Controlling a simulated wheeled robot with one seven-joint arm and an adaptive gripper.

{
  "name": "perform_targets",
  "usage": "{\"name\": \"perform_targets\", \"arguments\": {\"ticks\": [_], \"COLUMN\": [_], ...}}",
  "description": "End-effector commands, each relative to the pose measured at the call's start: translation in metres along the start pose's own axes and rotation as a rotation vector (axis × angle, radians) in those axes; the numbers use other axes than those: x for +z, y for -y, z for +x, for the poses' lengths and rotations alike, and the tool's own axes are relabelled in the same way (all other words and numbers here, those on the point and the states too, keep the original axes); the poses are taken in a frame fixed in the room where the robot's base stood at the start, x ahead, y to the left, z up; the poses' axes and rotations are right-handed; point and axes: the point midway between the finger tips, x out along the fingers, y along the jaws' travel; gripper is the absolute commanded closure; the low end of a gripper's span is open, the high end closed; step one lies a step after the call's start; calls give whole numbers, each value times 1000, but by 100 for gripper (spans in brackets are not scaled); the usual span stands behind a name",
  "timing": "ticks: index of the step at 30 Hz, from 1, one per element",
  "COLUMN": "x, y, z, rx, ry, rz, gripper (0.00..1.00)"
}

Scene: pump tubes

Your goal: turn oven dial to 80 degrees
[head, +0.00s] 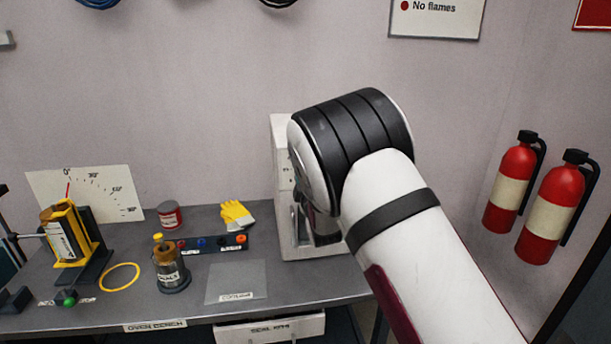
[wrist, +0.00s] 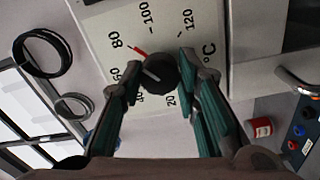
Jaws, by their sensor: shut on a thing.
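The white oven (head: 283,150) stands on the bench, mostly hidden behind my arm in the head view. Its dial is a round black knob (wrist: 158,76) in the wrist view, on a white panel (wrist: 200,30) with a printed scale from 20 to 120 and °C. A red mark lies at the knob's edge, beside the 80. A pale line shows on the knob's face, but its exact bearing is hard to tell. My gripper (wrist: 160,72) is shut on the dial, one finger on each side. The fingers partly cover the 60 and 40. The head view hides my gripper.
The bench (head: 330,287) also holds a brown bottle (head: 171,268), a red can (head: 171,215), yellow gloves (head: 236,214), a row of coloured knobs (head: 212,244) and a yellow-framed device (head: 67,238). Two fire extinguishers (head: 511,185) hang on the right wall.

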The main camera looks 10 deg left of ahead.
Motion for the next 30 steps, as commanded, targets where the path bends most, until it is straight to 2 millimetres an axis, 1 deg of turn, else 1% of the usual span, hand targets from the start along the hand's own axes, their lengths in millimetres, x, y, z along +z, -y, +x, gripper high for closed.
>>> {"name": "perform_targets", "arguments": {"ticks": [3,9,23,24,26,27,30], "x": [-1,-1,0,0,0,0,0], "y": [1,1,1,1,1,1,0], "z": [0,0,0,0,0,0,0], "rx": [-2,-2,-2,-2,-2,-2,-2], "ry": [-2,-4,-4,-4,-4,-3,-3], "rz": [-50,-95,-106,-106,-106,-106,-106], "gripper": [99,99,99,66,53,51,51]}}
